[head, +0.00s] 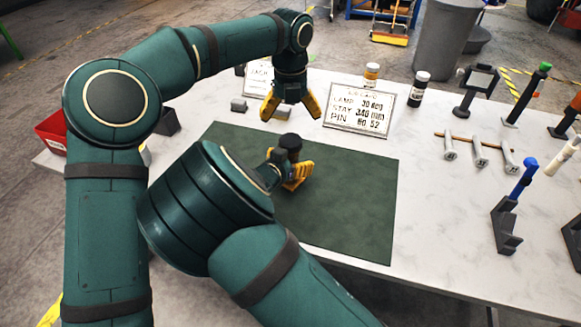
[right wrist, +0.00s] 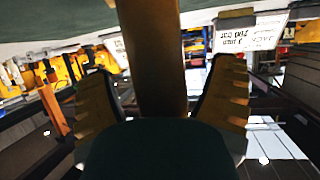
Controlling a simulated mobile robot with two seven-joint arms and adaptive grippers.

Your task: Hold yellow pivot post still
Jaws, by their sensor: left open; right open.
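A brownish-yellow upright column (right wrist: 155,50), which looks like the yellow pivot post, stands between the fingers of my right gripper (right wrist: 162,98) in the right wrist view. The fingers are open, with gaps showing on both sides of the column. In the head view my right gripper (head: 296,172) is low over the green mat (head: 345,200). A dark round cap (head: 290,142) shows at its fingers; the post's shaft is mostly hidden there. My left gripper (head: 291,106) is open and empty, pointing down above the table behind the mat.
A sign card (head: 358,108) stands behind the mat, with two small jars (head: 371,76) (head: 420,88) beyond it. Tool stands (head: 506,228) and grey pieces (head: 480,152) are at the right. The mat's right part is clear.

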